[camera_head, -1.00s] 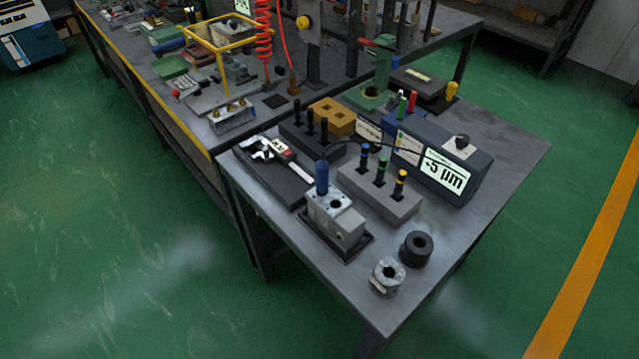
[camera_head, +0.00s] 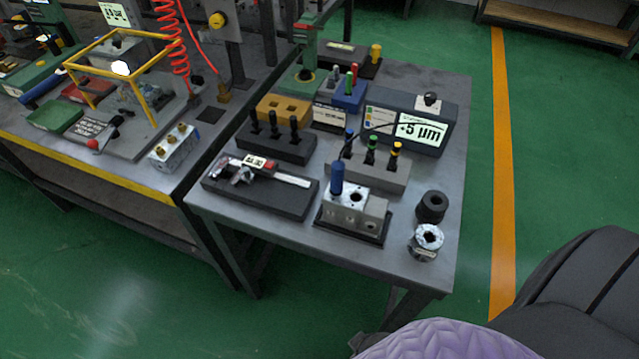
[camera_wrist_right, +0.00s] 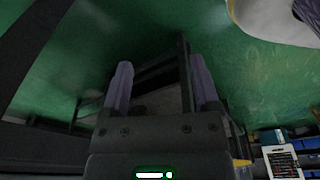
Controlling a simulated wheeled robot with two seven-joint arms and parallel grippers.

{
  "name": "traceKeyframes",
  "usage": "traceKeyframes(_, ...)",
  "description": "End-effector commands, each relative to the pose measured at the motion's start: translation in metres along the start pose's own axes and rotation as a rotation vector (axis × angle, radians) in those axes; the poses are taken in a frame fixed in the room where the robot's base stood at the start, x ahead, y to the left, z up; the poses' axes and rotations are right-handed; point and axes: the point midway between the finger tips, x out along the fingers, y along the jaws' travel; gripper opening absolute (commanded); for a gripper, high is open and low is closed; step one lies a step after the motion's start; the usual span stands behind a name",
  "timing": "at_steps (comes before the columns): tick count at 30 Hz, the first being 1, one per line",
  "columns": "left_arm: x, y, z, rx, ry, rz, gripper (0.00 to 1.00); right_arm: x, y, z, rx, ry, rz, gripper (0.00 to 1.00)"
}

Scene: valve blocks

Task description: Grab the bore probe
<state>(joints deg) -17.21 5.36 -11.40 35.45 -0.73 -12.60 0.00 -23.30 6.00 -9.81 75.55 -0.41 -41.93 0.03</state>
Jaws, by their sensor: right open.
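A grey holder (camera_head: 377,177) on the near table carries upright black probes with coloured collars: blue (camera_head: 348,143), green (camera_head: 371,152) and yellow (camera_head: 394,157). A black cable runs from the display box (camera_head: 408,125), reading +5 µm, toward the blue-collared probe. In front, a metal valve block (camera_head: 354,209) sits on a dark tray with a blue-handled plug (camera_head: 337,179) upright in it. I cannot tell for sure which one is the bore probe. My right gripper (camera_wrist_right: 158,70) is open and empty in the right wrist view, over green floor, away from these things. My left gripper is not visible.
A black ring (camera_head: 431,207) and a metal ring (camera_head: 427,241) stand at the table's right front edge. A caliper (camera_head: 247,172) lies on a dark block at left. Black pins stand in a dark holder (camera_head: 272,146).

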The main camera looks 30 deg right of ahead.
Motion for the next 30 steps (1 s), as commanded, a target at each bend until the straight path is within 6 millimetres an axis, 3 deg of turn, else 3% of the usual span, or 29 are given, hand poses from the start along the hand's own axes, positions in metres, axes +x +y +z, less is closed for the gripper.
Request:
traceKeyframes(8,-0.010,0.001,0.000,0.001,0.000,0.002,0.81,-0.072,0.005,-0.053,-0.004,0.060,0.010,0.79)
traceKeyframes(14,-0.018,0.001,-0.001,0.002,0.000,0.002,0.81,-0.149,0.022,-0.088,-0.181,0.138,0.097,0.79)
traceKeyframes(15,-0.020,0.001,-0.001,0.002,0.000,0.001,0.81,-0.170,0.031,-0.097,-0.305,0.166,0.160,0.79)
traceKeyframes(18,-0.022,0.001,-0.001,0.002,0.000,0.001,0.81,-0.201,0.055,-0.119,-0.700,0.200,0.367,0.79)
traceKeyframes(23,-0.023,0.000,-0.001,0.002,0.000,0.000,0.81,-0.228,0.086,-0.156,-1.392,0.123,0.758,0.79)
traceKeyframes(27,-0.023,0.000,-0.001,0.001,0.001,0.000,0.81,-0.244,0.099,-0.184,-1.970,-0.089,1.104,0.79)
traceKeyframes(30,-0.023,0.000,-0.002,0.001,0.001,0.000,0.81,-0.251,0.101,-0.197,-2.255,-0.258,1.284,0.79)
